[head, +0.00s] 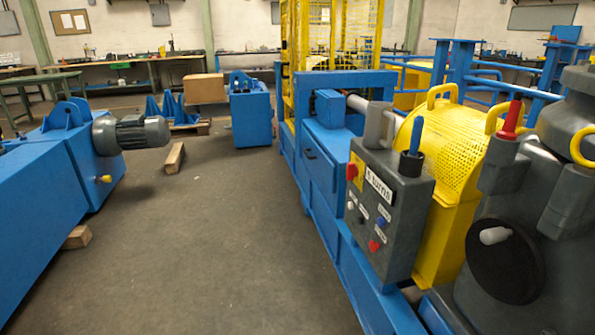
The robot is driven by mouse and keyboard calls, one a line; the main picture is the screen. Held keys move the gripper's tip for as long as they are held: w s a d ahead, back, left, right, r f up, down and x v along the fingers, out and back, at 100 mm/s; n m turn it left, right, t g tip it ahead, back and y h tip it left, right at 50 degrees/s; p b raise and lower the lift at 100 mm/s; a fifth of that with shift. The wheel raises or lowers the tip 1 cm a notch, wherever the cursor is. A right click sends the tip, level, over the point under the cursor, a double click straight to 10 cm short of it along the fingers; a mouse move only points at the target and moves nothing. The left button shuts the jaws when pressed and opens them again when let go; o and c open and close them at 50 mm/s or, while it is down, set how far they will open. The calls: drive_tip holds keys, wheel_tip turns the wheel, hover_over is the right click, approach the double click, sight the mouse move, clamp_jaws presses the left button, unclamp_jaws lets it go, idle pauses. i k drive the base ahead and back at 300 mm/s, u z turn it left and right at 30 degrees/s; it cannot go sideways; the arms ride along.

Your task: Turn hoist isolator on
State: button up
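A dark grey control box (398,215) stands on the blue machine, right of the middle. A red knob (351,171) sits on a yellow plate at its upper left, and looks like a rotary isolator; its on or off position is too small to tell. Below are small white, black and blue buttons and a red button (374,246). A white label (379,189) seems to read "5 turns"; the smaller labels are unreadable. I cannot tell which control is labelled for the hoist. My gripper is not in view.
A blue-handled lever (414,138) rises by the box. A yellow mesh guard (446,150) stands behind it. A dark grey machine with a red handle (512,119) and black handwheel (503,262) fills the right. The floor (215,235) left of the box is open, with wooden blocks (175,158) lying about.

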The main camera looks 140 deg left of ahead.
sight(352, 171)
drive_tip(key=u, duration=0.95)
drive_tip(key=k, duration=0.9)
drive_tip(key=u, duration=3.15)
drive_tip(key=i, duration=1)
